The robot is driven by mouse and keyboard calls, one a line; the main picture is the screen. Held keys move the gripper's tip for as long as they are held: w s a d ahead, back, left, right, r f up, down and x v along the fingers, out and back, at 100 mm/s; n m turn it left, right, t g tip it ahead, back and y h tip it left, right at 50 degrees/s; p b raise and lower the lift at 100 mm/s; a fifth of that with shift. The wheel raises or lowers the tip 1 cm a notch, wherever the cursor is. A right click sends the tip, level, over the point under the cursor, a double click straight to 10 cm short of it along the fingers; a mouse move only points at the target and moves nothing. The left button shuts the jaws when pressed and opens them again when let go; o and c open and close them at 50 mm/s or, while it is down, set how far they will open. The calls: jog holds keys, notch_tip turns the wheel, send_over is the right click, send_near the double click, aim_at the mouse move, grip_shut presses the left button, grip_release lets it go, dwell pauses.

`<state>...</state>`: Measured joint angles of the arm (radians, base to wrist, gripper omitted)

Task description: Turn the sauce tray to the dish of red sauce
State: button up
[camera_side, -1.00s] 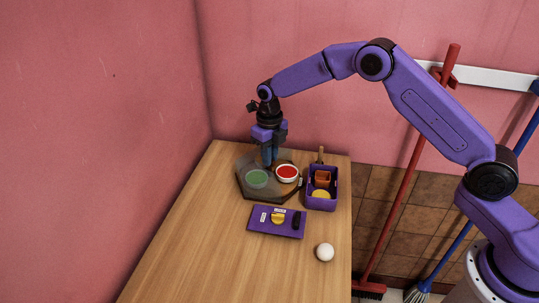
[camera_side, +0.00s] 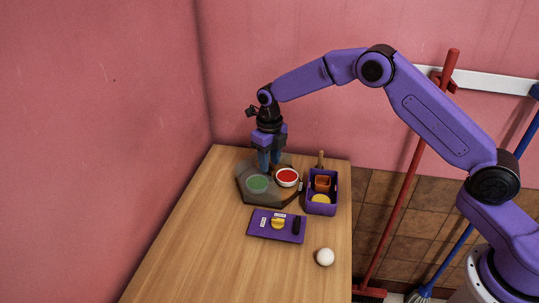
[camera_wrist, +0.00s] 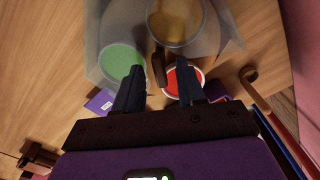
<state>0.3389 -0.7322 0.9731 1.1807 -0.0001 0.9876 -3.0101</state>
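The sauce tray (camera_side: 281,200) is a dark, many-sided plate at the back of the table. A dish of green sauce (camera_side: 257,183) sits at its front left and a dish of red sauce (camera_side: 287,177) at its right. The wrist view shows the green dish (camera_wrist: 122,61), the red dish (camera_wrist: 183,82) and a yellowish-brown dish (camera_wrist: 176,20), which my gripper hides in the side view. My gripper (camera_side: 269,163) points down over the tray. In the wrist view its fingers (camera_wrist: 160,66) are apart, with a dark upright handle (camera_wrist: 158,69) between them; I see gaps beside it.
A purple box (camera_side: 321,208) with an orange cup and a yellow item stands close to the tray's right. A white ball (camera_side: 325,257) is at the front right. The left tabletop is clear.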

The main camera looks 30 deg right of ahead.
aim_at(270, 163)
notch_tip(270, 163, up, 17)
jog(key=shift+r, duration=0.2)
dwell(0.4)
dwell(0.3)
jog(key=s+a+r+m, duration=0.2)
jog(key=s+m, duration=1.1)
jog(key=s, duration=0.9)
jog(key=s+d+f+m, duration=0.3)
jog(key=s+d+m, duration=0.2)
jog(key=s, duration=0.5)
jog(key=s+d+f+m, duration=0.3)
jog(key=s+d+m, duration=0.3)
jog(key=s+m, duration=0.2)
jog(key=shift+s, duration=1)
